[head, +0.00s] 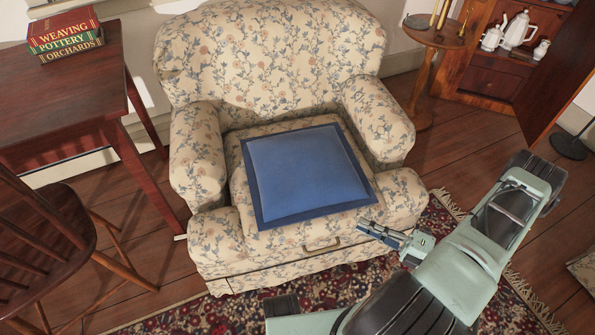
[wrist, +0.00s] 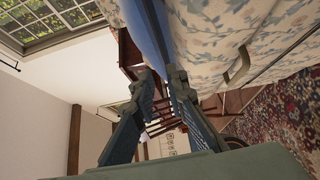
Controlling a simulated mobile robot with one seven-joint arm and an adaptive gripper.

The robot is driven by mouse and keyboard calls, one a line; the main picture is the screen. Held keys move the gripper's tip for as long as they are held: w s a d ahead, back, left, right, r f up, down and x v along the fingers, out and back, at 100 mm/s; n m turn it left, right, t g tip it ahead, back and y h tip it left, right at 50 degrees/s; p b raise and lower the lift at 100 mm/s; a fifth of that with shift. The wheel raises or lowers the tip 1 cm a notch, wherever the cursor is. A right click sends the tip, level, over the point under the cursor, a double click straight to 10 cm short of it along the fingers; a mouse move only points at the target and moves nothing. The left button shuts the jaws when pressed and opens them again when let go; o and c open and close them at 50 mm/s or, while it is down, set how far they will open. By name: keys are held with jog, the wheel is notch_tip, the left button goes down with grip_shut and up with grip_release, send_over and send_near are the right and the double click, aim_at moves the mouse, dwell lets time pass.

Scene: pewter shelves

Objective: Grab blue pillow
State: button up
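The blue pillow (head: 305,175) lies flat on the seat of the floral armchair (head: 270,55), with a darker blue border around it. My gripper (head: 364,228) is at the pillow's front right corner, close to the seat's front edge. In the wrist view, my gripper (wrist: 161,75) shows two spread fingers with a gap between them. The pillow (wrist: 151,32) appears edge-on there, as a blue strip running down toward the gap. I cannot tell whether a finger touches it.
A drawer handle (head: 321,244) sits on the chair's front below the seat. A wooden table (head: 60,95) with books (head: 65,40) and a wooden chair (head: 40,235) stand at left. A small round table (head: 437,35) stands behind right. A patterned rug (head: 330,290) lies in front.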

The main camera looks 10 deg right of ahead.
aim_at(333, 213)
jog(key=x, duration=0.5)
jog(key=shift+w+a, duration=0.1)
jog(key=shift+a, duration=0.1)
jog(key=b+x, duration=0.1)
jog(key=x, duration=0.4)
jog(key=shift+a+f+b, duration=0.1)
jog(key=shift+b, duration=0.25)
grip_shut()
